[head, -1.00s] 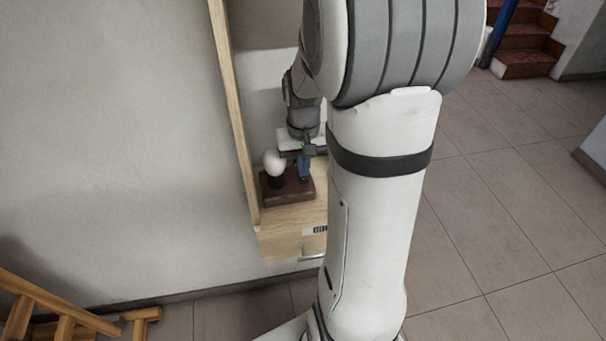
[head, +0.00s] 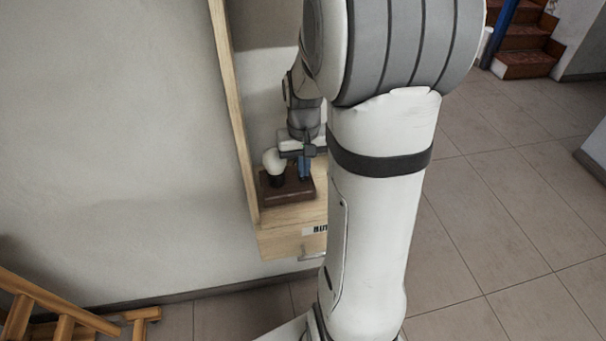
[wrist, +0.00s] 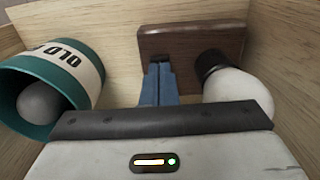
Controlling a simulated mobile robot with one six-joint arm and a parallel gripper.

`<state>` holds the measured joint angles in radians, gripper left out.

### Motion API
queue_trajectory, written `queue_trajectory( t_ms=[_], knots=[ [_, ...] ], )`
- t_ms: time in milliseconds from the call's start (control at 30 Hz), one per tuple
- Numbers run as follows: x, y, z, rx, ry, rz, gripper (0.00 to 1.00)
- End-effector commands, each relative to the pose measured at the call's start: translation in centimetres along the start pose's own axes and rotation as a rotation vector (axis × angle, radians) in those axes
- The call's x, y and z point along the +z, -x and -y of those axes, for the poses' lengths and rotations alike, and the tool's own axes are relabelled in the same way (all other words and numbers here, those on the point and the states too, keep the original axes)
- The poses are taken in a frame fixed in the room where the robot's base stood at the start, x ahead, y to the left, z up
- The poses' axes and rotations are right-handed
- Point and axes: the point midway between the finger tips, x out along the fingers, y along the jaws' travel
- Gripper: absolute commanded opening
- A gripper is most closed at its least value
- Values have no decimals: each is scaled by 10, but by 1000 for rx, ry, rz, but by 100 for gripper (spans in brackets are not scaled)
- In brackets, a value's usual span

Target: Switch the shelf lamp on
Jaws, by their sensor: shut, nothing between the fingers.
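The shelf lamp is a round white bulb (head: 274,161) in a black socket on a dark wooden base (head: 289,193), standing on the pale wooden shelf. In the wrist view the bulb (wrist: 240,95) is at the right and the base (wrist: 205,45) at the top. My gripper (head: 304,178) points down over the base, beside the bulb. Its blue fingers (wrist: 159,68) are together and empty, with their tips at a small dark part (wrist: 159,58) on the base, which they partly hide. I cannot tell whether they touch it. The bulb shows no clear glow in the wrist view.
A teal and white can (wrist: 58,82) with dark lettering lies close left of my fingers, a grey ball (wrist: 40,101) in its mouth. Wooden shelf sides (head: 236,110) enclose the space. A drawer with a handle (head: 312,254) is below. Wooden furniture (head: 50,300) stands at lower left.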

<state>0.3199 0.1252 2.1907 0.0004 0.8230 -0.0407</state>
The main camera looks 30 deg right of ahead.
Motion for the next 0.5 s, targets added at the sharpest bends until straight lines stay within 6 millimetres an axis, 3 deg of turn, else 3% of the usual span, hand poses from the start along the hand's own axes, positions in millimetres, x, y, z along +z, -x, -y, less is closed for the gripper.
queue_trajectory(
  t_ms=[167, 500],
  knots=[
    [1, 1, 0, 0, 0, 4, 0],
    [1, 28, 0, 0, 0, 2, 0]
  ],
)
